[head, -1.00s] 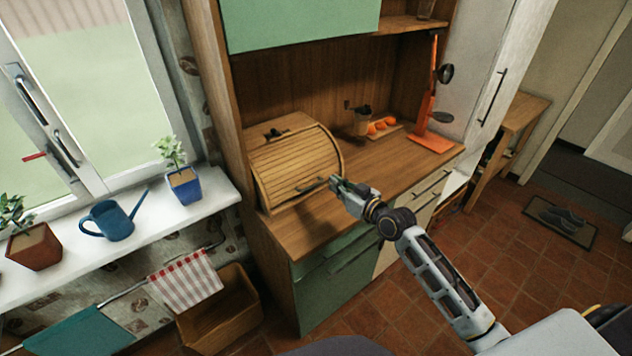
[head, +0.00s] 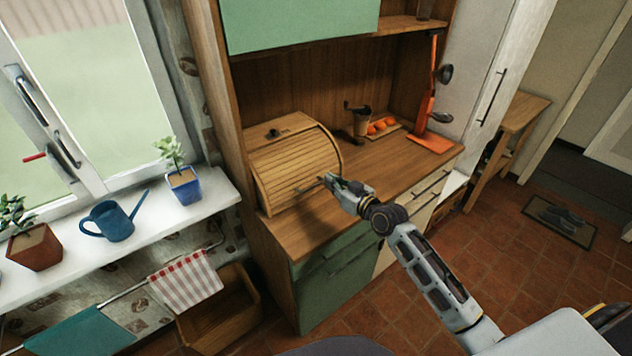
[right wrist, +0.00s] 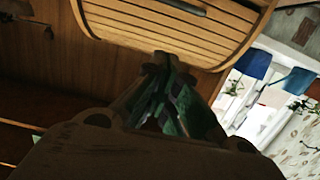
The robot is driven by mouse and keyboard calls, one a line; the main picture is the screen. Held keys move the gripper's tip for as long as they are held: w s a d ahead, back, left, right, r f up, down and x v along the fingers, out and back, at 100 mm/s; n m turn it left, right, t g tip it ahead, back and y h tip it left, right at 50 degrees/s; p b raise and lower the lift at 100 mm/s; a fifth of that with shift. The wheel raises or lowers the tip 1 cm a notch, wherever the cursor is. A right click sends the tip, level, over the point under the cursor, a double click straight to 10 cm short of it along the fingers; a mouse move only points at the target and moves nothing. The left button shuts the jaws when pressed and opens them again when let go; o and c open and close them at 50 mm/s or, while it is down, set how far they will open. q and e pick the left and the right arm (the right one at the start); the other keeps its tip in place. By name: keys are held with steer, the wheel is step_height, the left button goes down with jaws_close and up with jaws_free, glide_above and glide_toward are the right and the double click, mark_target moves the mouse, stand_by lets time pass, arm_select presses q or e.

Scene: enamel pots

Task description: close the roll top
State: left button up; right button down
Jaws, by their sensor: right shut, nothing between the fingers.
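The wooden bread box (head: 285,150) stands on the counter, and its slatted roll top (head: 292,168) curves down over the front. Its slats reach down close to the counter; I cannot tell if the lower edge sits flush. A dark bar handle (head: 309,187) runs across the low part of the roll top and shows at the top of the right wrist view (right wrist: 188,7). My right gripper (head: 326,180) is shut and empty, its tips at the right end of the handle in the head view. Whether they touch the slats is unclear. My left gripper is out of view.
A grinder (head: 360,120) and a board with oranges (head: 383,126) stand further right on the counter (head: 400,178). An orange stand (head: 430,120) is beyond them. A windowsill (head: 150,220) with pots and a blue watering can (head: 113,220) lies left.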

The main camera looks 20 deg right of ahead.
steer(key=w+a+f, duration=0.2)
steer(key=w+f, duration=0.3)
steer(key=w, duration=0.2)
steer(key=shift+w+a+p, duration=0.3)
steer(key=shift+w+a, duration=0.05)
steer(key=shift+a, duration=0.05)
stand_by(0.4)
steer(key=shift+f, duration=0.1)
